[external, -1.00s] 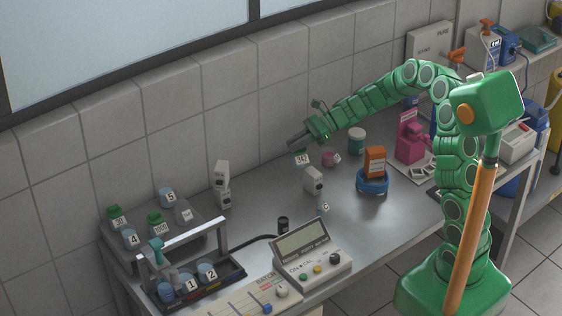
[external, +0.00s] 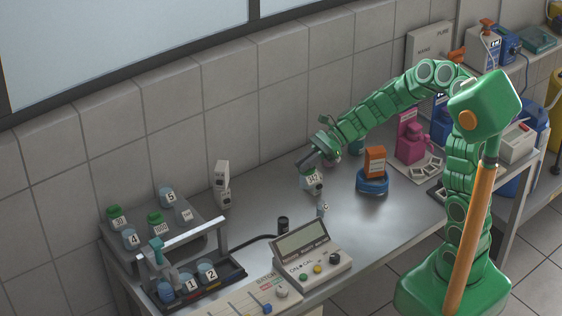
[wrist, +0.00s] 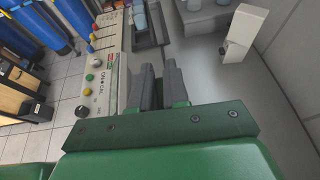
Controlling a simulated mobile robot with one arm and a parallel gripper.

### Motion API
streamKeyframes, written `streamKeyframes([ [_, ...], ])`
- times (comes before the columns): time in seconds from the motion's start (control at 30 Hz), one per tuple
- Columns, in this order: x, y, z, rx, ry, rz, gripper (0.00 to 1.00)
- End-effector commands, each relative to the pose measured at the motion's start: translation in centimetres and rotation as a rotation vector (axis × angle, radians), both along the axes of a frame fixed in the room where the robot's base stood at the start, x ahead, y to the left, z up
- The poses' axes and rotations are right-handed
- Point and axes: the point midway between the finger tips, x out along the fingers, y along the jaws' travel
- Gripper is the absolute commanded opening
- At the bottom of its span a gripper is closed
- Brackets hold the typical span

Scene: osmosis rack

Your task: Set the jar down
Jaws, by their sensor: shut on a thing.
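The jar (external: 312,176) is small, with a number label facing the external camera. It is in my gripper (external: 305,163), low over the middle of the metal bench. I cannot tell whether its base touches the bench. In the wrist view the two grey fingers (wrist: 160,80) are close together and point toward the rack end. The jar itself is hidden there.
A grey meter (external: 315,257) lies at the front edge, with a black cylinder (external: 283,225) behind it. A blue ring with an orange box (external: 374,162) is to the right. Bare bench (external: 258,212) lies left of the jar.

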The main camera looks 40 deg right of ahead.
Motion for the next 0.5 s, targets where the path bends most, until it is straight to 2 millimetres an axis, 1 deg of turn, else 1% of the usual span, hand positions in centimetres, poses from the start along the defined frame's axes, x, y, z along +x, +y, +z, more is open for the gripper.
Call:
streamKeyframes([
  [0.03, -0.9, 0.8, 0.2, 0.001, -0.002, 0.021, 0.00],
  [0.1, -1.7, 1.5, 0.3, 0.002, -0.004, 0.041, 0.00],
  [0.2, -2.2, 2.2, 0.2, 0.002, -0.005, 0.057, 0.00],
  [0.33, -1.4, 2.8, -0.4, 0.002, -0.003, 0.062, 0.00],
  [0.5, 0.8, 3.8, -1.4, 0.000, -0.004, 0.060, 0.00],
])
